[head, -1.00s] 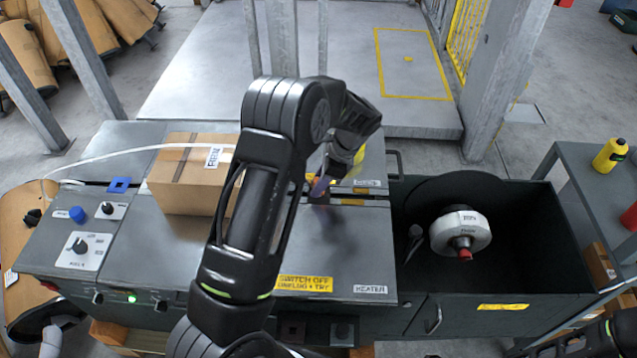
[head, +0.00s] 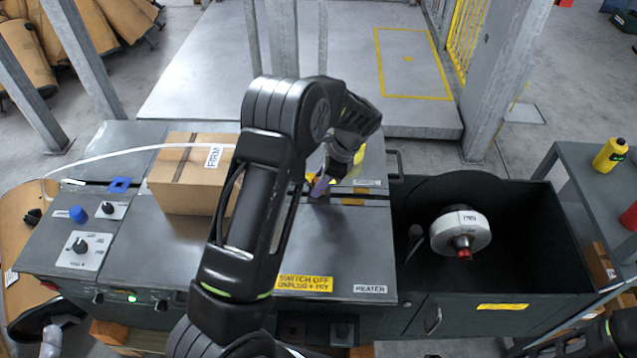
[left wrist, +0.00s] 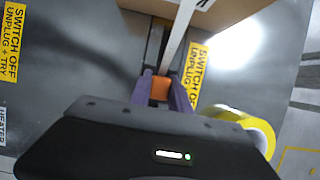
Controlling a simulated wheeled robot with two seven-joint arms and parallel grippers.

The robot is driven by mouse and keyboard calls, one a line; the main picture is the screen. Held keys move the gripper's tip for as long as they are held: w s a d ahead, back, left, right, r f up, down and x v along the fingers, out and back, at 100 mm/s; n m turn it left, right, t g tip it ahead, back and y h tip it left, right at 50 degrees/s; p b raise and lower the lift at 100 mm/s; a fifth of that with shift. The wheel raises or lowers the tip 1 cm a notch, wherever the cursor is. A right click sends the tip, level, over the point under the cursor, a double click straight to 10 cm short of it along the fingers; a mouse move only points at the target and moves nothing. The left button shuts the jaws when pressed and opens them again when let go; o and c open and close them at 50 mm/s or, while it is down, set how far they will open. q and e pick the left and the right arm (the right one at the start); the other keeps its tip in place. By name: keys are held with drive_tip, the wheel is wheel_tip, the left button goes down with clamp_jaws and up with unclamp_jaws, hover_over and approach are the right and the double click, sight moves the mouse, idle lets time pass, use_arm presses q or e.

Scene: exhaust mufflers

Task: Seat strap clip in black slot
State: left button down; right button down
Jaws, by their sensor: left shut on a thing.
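My left gripper (head: 320,187) reaches over the grey machine top from the left, fingertips low at the dark slot line. In the left wrist view its purple fingers (left wrist: 165,92) are shut on an orange strap clip (left wrist: 160,88). A white strap (left wrist: 180,35) runs from the clip up past the cardboard box; in the head view the strap (head: 125,152) arches over the box to the left. The black slot (left wrist: 154,45) shows beyond the clip in the wrist view, and right of the fingers in the head view (head: 375,201). I cannot tell whether the clip touches the slot.
A cardboard box (head: 185,188) sits on the machine top left of my arm. A yellow tape roll (left wrist: 255,135) lies beside the gripper. A dark open bin (head: 510,255) with a white reel (head: 460,232) is at right. The front of the machine top is mostly clear.

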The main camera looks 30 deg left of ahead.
use_arm(q)
drive_tip(key=shift+f, duration=0.5)
idle(0.4)
drive_tip(key=c, duration=1.1)
unclamp_jaws()
drive_tip(key=shift+c, duration=0.2)
drive_tip(key=shift+r, duration=0.15)
drive_tip(key=b+v, duration=0.1)
drive_tip(key=v, duration=0.6)
drive_tip(key=shift+d+r, duration=0.15)
drive_tip(key=shift+r, duration=0.1)
